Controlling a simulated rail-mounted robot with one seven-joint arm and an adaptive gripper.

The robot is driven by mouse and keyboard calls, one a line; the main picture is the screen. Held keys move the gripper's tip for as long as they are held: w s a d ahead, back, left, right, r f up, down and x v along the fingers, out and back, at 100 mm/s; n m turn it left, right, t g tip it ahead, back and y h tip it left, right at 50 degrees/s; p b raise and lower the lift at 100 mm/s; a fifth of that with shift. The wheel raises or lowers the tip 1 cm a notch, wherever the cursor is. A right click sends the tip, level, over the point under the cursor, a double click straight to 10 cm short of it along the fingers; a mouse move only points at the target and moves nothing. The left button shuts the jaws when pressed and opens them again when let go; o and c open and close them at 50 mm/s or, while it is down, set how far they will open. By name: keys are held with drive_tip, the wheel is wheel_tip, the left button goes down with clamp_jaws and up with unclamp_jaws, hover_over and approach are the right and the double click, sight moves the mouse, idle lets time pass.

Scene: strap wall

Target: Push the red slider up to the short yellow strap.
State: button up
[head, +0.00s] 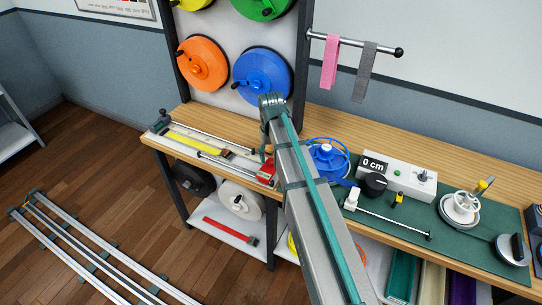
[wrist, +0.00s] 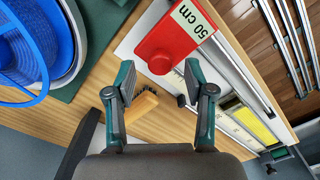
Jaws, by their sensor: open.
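The red slider (wrist: 182,32) carries a "50 cm" label and a round red knob. It sits at the right end of the white measuring board, and it also shows in the head view (head: 267,171). My gripper (wrist: 158,68) is open, with the knob end of the slider between or just beyond its fingertips; I cannot tell if they touch. In the head view my arm hides most of the gripper. The short yellow strap (head: 196,145) lies flat on the board, left of the slider. Its end shows at the lower right of the wrist view (wrist: 253,124).
Metal rails (head: 218,160) run along the board. A small wooden brush (wrist: 140,106) lies near the fingers. A blue reel (head: 327,158) and a green mat (head: 385,222) with a "0 cm" box (head: 398,178) are to the right. Storage reels (head: 203,63) hang behind.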

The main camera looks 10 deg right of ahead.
drive_tip(key=shift+f, duration=0.8)
clamp_jaws()
